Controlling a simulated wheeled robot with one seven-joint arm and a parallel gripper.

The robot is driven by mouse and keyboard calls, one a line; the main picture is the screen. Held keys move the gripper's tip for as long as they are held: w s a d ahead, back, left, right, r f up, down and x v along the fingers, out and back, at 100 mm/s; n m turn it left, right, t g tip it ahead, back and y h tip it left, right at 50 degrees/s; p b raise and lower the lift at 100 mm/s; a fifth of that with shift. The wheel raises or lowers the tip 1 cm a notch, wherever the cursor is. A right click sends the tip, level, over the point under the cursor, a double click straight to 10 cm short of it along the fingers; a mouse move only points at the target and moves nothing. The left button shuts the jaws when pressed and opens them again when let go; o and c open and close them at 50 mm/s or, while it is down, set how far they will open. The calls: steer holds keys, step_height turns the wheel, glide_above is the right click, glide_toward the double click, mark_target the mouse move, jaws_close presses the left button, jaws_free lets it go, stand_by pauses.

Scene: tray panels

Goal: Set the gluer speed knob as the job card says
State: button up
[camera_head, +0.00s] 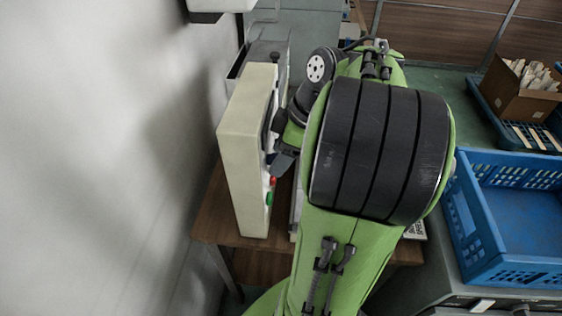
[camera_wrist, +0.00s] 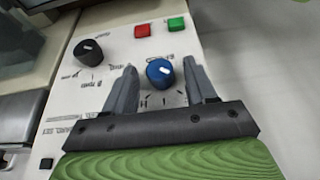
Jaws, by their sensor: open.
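The cream control panel (camera_head: 245,150) stands upright by the wall in the head view. Its face fills the wrist view, with a blue knob (camera_wrist: 159,72) and a black knob (camera_wrist: 88,52), each with a white mark. The printed labels are too blurred to tell which knob is the gluer speed knob. My gripper (camera_wrist: 160,66) is open, its two fingers on either side of the blue knob; I cannot tell whether they touch it. In the head view my arm hides most of the panel face. I cannot make out a job card for certain.
A red button (camera_wrist: 142,30) and a green button (camera_wrist: 177,24) sit on the panel, beyond the blue knob in the wrist view. A blue crate (camera_head: 480,225) stands at the right, with a cardboard box (camera_head: 515,100) behind it. The wall is close on the left.

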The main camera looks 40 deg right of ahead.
steer(key=shift+c, duration=0.2)
steer(key=c, duration=1)
steer(key=shift+r+p, duration=0.15)
steer(key=shift+p, duration=0.65)
steer(key=p, duration=0.2)
steer(key=g+y+p, duration=0.1)
steer(key=p, duration=0.1)
steer(key=shift+w+r+m+y, duration=0.1)
steer(key=shift+r+m+y, duration=0.1)
steer(key=shift+m+y, duration=0.1)
steer(key=g+y+p, duration=0.1)
steer(key=p, duration=0.3)
steer(key=g+y+p, duration=0.1)
steer(key=p, duration=0.4)
steer(key=shift+w+d+m+y, duration=0.2)
steer(key=shift+d+m+y, duration=0.1)
steer(key=shift+y, duration=0.1)
steer(key=y+p, duration=0.1)
steer(key=p, duration=0.2)
steer(key=g+y+p, duration=0.1)
steer(key=p, duration=0.2)
steer(key=shift+w+d+f+m, duration=0.15)
steer(key=shift+f+m, duration=0.05)
steer(key=shift+m, duration=0.1)
steer(key=g+y+p, duration=0.1)
steer(key=p, duration=0.2)
steer(key=shift+f, duration=0.25)
steer(key=shift+w+d+f, duration=0.1)
steer(key=shift+f, duration=0.05)
